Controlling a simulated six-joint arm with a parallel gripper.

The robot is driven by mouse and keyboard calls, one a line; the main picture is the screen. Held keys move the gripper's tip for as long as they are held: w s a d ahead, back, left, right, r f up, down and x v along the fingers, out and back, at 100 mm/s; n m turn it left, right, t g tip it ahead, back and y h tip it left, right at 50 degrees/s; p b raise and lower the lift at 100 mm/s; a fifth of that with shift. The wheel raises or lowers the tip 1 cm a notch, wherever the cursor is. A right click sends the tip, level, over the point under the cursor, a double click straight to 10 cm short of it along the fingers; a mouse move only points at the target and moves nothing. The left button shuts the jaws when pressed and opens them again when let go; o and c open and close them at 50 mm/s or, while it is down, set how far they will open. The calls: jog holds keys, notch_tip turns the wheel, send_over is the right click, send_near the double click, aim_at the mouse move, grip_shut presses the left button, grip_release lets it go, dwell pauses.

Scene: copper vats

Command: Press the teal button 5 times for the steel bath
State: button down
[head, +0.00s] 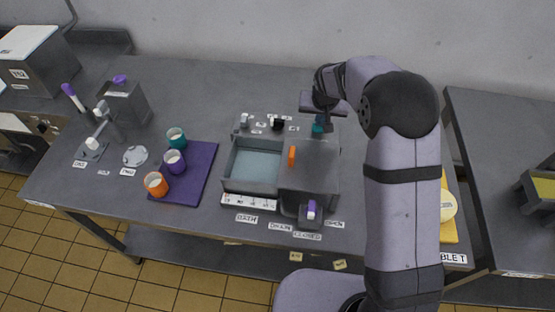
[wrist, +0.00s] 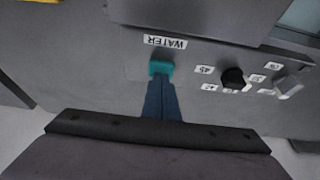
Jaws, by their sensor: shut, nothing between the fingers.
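The teal button (wrist: 161,67) sits on the grey panel under a label reading WATER in the wrist view. My gripper (wrist: 160,84) is shut and empty, its narrow blue fingers lined up with the button and overlapping its lower edge. I cannot tell whether the tips touch it. In the head view my gripper (head: 319,122) points down at the back right of the steel bath (head: 232,172), and a bit of teal shows at its tips. The bath is an open grey basin with a pale blue-grey inside.
A black knob (wrist: 233,78) and a light grey knob (wrist: 289,85) stand on the same panel. An orange piece (head: 292,155) stands at the bath's right edge. A purple-topped lever (head: 311,209) is in front. Several cups stand on or beside a purple mat (head: 203,176) to the left.

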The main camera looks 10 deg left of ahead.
jog(key=shift+f, duration=0.3)
jog(key=shift+r, duration=0.2)
jog(key=shift+r+p, duration=0.85)
jog(key=shift+r, duration=0.3)
jog(key=shift+f, duration=0.3)
jog(key=shift+f+b, duration=1.05)
jog(key=shift+f, duration=0.05)
jog(key=shift+r, duration=0.1)
jog(key=shift+r+p, duration=0.95)
jog(key=shift+r, duration=0.35)
